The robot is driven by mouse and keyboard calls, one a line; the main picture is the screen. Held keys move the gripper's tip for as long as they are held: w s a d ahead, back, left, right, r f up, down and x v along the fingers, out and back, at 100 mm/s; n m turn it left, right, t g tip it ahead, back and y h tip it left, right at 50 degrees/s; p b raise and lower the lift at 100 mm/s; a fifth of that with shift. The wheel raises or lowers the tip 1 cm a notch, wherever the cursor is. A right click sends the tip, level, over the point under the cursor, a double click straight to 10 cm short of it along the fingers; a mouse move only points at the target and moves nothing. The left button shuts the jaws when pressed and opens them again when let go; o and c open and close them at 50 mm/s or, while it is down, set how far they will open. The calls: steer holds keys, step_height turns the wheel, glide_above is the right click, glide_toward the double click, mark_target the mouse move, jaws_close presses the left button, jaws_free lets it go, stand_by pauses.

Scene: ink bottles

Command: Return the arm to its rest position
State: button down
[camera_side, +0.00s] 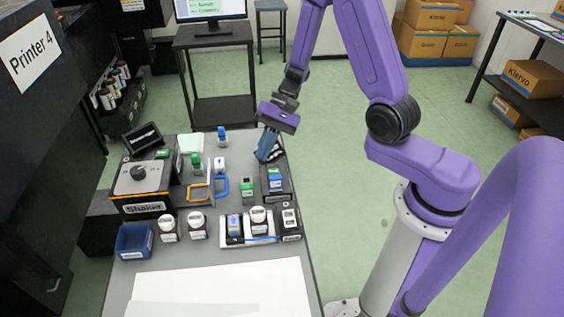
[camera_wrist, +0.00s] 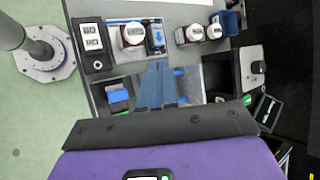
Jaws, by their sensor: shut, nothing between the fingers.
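My gripper (camera_side: 264,156) is shut and empty, with its blue fingers together above the far right part of the grey table (camera_side: 222,268). The wrist view shows the closed fingers (camera_wrist: 156,85) pointing toward the table near a white tray. The purple arm bends back from the hand to its base at the right. A white-capped ink bottle (camera_side: 258,218) stands in the white tray (camera_side: 224,242). Two more white-capped bottles, one at left (camera_side: 168,229) and one at right (camera_side: 197,225), stand left of the tray. My gripper is apart from the bottles.
The shaker (camera_side: 145,186) and a blue bin (camera_side: 134,241) stand at the table's left. Blue and green stamp-like items (camera_side: 275,181) stand near the gripper. Printer 4 (camera_side: 32,60) is at far left. White paper covers the table's front.

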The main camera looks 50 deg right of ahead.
steer(key=s+r+n+h, duration=0.4)
steer(key=s+r+n, duration=0.1)
steer(key=s+n, duration=0.5)
steer(key=s+r+n+h, duration=0.4)
steer(key=s+r+n, duration=0.2)
steer(key=s+n, duration=0.4)
steer(key=shift+s+d, duration=0.35)
steer(key=shift+s, duration=0.9)
